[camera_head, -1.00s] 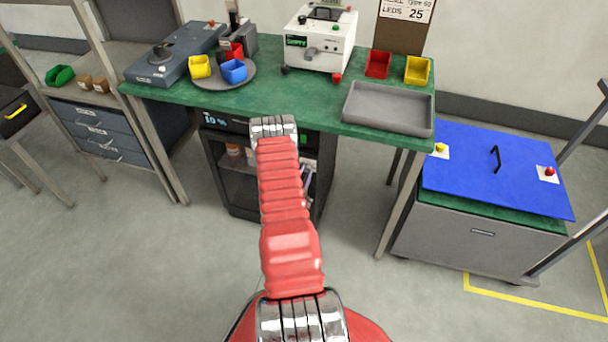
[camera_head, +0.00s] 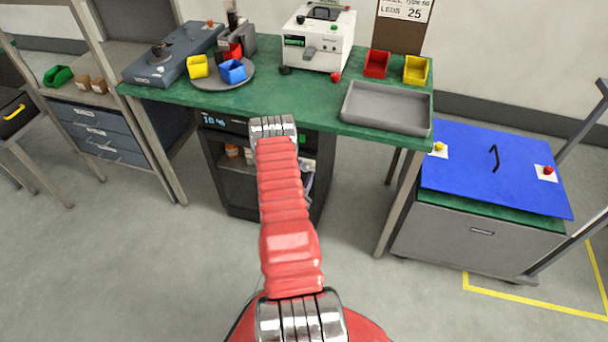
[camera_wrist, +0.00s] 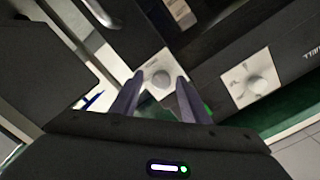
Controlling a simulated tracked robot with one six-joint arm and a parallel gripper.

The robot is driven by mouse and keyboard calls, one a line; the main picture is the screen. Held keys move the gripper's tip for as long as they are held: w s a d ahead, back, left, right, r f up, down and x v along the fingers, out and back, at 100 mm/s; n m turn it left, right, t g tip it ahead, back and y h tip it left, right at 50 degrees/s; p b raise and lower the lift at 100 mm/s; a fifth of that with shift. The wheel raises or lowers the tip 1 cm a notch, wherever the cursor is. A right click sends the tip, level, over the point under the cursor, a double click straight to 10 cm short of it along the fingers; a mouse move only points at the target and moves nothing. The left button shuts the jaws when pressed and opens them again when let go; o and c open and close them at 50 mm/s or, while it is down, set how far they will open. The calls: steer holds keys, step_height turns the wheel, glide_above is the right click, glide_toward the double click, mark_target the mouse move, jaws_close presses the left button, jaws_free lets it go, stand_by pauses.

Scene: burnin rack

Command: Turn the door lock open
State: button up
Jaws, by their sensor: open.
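In the wrist view, a pale round knob (camera_wrist: 161,79) on a white plate lies between and beyond my fingertips. A second pale knob (camera_wrist: 258,85) on another white plate with printed marks sits further right. The plate labels are too blurred to tell which one is the door lock. My gripper (camera_wrist: 157,84) is open, its two dark fingers on either side of the first knob; contact cannot be told. In the head view, a dark cabinet (camera_head: 238,187) with a lit display and shelves stands under the green bench. My red arm hides its right part and my gripper there.
The green bench (camera_head: 290,108) overhangs the cabinet and carries a grey tray (camera_head: 385,108), bins and a white tester (camera_head: 320,40). A bench leg (camera_head: 400,205) and a blue-lidded cart (camera_head: 495,170) stand to the right. The floor in front is clear.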

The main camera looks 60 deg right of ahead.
steer(key=s+a, duration=0.2)
steer(key=a, duration=1.1)
steer(key=shift+a+r, duration=0.3)
steer(key=shift+a, duration=0.05)
